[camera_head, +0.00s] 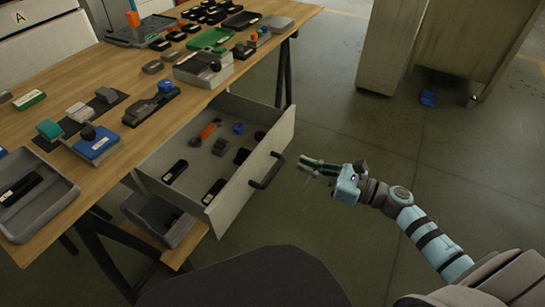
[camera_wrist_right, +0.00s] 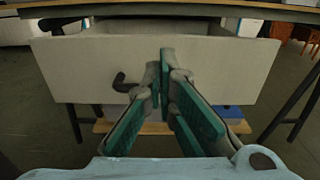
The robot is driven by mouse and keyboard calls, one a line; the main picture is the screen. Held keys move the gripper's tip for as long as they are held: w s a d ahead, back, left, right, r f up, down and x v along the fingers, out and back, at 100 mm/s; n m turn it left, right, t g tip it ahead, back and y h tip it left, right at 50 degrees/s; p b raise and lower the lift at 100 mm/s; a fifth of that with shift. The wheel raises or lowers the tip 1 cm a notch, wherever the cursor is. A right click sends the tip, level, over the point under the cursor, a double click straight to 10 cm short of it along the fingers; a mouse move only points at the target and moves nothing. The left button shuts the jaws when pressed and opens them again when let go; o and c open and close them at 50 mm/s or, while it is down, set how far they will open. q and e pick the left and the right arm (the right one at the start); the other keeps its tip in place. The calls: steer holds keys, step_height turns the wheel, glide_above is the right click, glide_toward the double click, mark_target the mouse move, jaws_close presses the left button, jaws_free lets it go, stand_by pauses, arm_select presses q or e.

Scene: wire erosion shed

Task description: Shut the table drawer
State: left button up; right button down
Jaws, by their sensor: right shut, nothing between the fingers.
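The table drawer (camera_head: 244,176) stands pulled out from under the wooden table, with several small dark, orange and blue items inside. Its dark handle (camera_head: 267,171) is on the front panel. My right gripper (camera_head: 302,164) is shut and empty, in front of the drawer to the right of the handle, its fingers pointing at the panel. In the right wrist view the drawer front (camera_wrist_right: 225,68) spans the picture ahead of the fingers (camera_wrist_right: 167,62). The handle (camera_wrist_right: 124,84) shows left of the fingers there. I cannot tell whether the fingertips touch the panel. My left gripper is out of view.
The table top (camera_head: 185,108) carries trays, blocks and fixtures. A grey bin (camera_head: 160,217) stands on a low shelf beneath the drawer. The floor right of the drawer is open.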

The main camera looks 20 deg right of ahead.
mark_target(262, 148)
steer(key=x, duration=1)
steer(key=shift+w+a, duration=0.1)
